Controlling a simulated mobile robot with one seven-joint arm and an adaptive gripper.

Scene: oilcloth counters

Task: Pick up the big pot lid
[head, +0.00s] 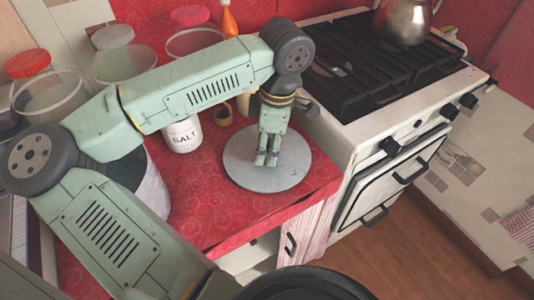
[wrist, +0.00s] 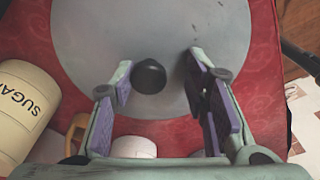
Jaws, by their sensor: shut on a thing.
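The big pot lid (head: 243,168) is a flat grey disc at the counter's front right corner. It looks level; whether it touches the counter cannot be told. It fills the upper wrist view (wrist: 160,30), with its black round knob (wrist: 149,76) between the fingers, nearer the left one. My gripper (head: 267,160) points down over the middle of the lid, and it also shows in the wrist view (wrist: 160,82). It is shut on the lid, though the exact contact at the knob is hard to make out. In the head view the fingers hide the knob.
A white salt jar (head: 183,135) stands left of the lid on the red counter (head: 200,215). A sugar jar (wrist: 25,105) shows at the wrist view's left. The stove (head: 370,120) adjoins the counter's right side, with a kettle (head: 403,20) on it. Glass jars line the back.

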